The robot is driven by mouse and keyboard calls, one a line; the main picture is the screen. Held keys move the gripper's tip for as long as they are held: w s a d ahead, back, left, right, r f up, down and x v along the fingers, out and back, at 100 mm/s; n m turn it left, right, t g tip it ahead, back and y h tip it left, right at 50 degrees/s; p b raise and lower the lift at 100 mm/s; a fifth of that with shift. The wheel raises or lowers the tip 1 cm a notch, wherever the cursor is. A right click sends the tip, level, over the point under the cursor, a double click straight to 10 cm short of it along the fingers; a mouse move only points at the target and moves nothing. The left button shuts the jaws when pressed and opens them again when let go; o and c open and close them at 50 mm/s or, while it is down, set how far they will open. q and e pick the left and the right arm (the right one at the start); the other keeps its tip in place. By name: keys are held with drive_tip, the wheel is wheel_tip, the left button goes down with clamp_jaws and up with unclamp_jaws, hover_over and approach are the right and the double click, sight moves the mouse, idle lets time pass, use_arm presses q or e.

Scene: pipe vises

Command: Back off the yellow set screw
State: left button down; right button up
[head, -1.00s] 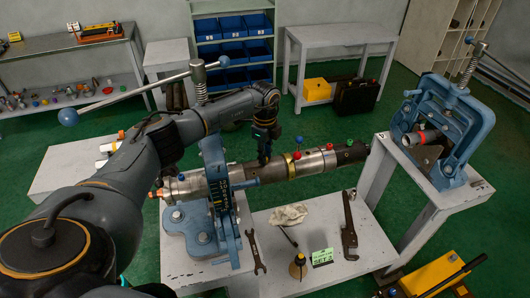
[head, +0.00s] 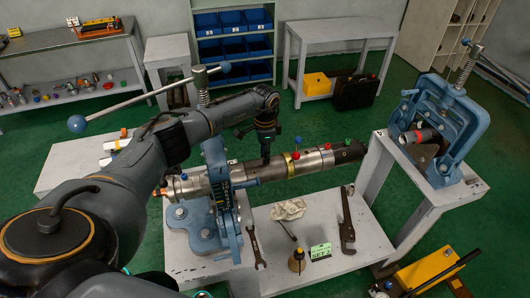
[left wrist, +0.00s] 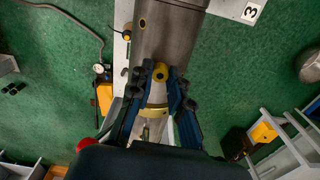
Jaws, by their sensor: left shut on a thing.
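The grey steel pipe (head: 220,172) lies across the blue vise (head: 217,190) on the white bench. My left gripper (head: 265,157) points down onto the pipe's top, between the vise and a gold band (head: 292,155). In the left wrist view the yellow set screw (left wrist: 160,72) sits on the pipe (left wrist: 168,35), between the fingertips of my left gripper (left wrist: 161,76). The fingers are shut on the screw. In the head view the gripper hides the screw. Its turn and depth cannot be told. My right gripper is not in view.
Red (head: 297,138) and green (head: 348,142) knobs stand on the pipe right of my gripper. The vise's long handle (head: 150,95) reaches left behind my arm. A wrench (head: 346,222) and a cloth (head: 288,209) lie below. A second blue vise (head: 440,120) stands right.

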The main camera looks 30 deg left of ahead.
use_arm(q)
drive_tip(key=shift+s+d+f, duration=0.1)
drive_tip(key=shift+s+f, duration=0.1)
drive_tip(key=shift+f, duration=0.15)
drive_tip(key=c, duration=1.4)
unclamp_jaws()
drive_tip(key=shift+o, duration=0.7)
drive_tip(key=shift+w, duration=0.15)
drive_tip(key=shift+r, duration=0.45)
wheel_tip(320, 180, up, 11)
drive_tip(key=shift+r, duration=0.15)
